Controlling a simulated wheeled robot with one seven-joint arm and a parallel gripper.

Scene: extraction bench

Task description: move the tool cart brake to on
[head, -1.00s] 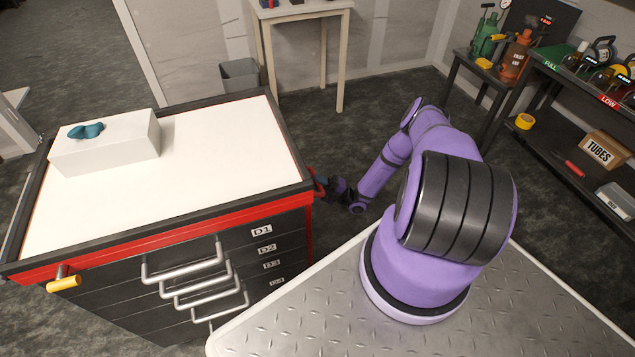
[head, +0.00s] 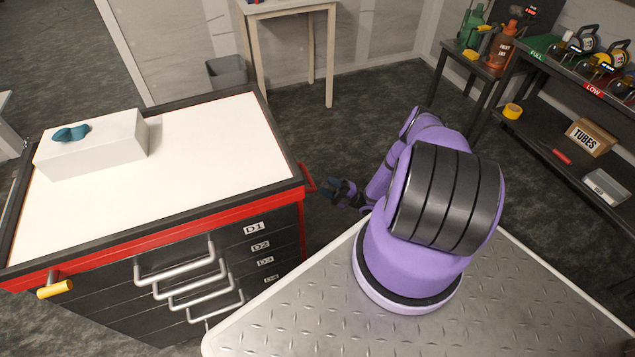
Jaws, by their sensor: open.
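The tool cart (head: 283,222) stands at the left, with a white top, red trim and dark drawers labelled from D1 down. A red lever or handle (head: 309,180) sticks out from its right side near the top edge. A yellow-gripped lever (head: 55,289) sits at the front left corner. No label shows which of these is the brake. My gripper (head: 334,188) is open and empty, just right of the red handle with a small gap between them. My arm partly hides the space behind it.
A white box with a teal object (head: 72,133) lies on the cart top. Silver drawer handles (head: 180,263) stick out in front. A bin (head: 227,72) and pale table (head: 290,8) stand behind. Shelving (head: 545,120) is at the right. The floor between is clear.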

